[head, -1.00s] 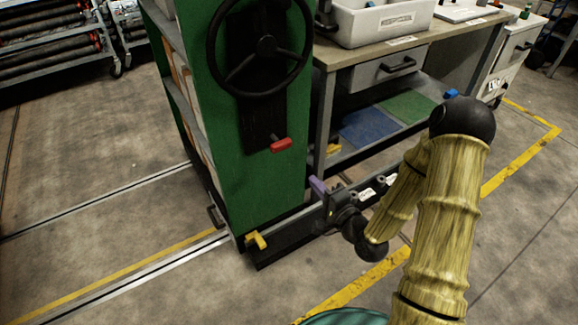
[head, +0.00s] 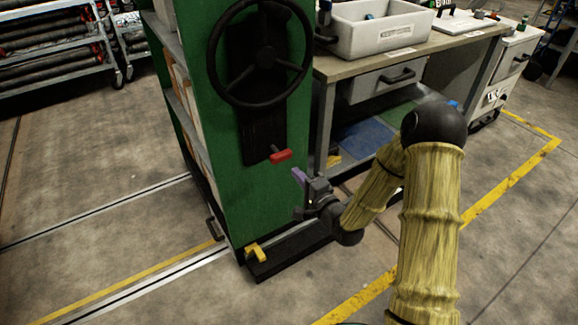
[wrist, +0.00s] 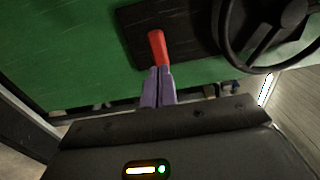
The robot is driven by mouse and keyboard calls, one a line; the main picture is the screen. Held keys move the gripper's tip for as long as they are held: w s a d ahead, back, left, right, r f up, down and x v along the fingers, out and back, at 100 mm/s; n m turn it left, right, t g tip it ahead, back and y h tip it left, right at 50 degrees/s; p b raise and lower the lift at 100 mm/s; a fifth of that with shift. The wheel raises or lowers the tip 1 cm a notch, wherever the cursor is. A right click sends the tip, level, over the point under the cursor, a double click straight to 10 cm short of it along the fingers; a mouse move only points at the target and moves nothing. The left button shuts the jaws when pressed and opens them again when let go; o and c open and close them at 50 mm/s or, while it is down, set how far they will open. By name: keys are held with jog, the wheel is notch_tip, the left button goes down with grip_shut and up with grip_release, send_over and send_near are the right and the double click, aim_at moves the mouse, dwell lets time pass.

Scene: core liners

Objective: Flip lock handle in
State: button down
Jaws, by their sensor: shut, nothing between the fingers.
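The lock handle is a short red lever (head: 281,155) at the lower end of a black plate (head: 262,125) on the green cabinet end. It points out to the right in the head view. My gripper (head: 299,176) has purple fingers and is just below and right of the red handle. In the wrist view the red handle (wrist: 157,47) lies right ahead of the shut fingertips (wrist: 158,70). I cannot tell whether the tips touch it. The fingers are together with nothing between them.
A black handwheel (head: 262,55) sits above the handle on the green cabinet (head: 222,190). A yellow pedal (head: 255,252) is at the cabinet's foot. A workbench (head: 400,52) with a white bin (head: 375,30) stands to the right. The floor at left is clear.

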aim_at(283, 158)
jog(key=x, duration=0.5)
jog(key=shift+w+a+b, duration=0.15)
jog(key=shift+w+b, duration=0.1)
jog(key=shift+b, duration=0.15)
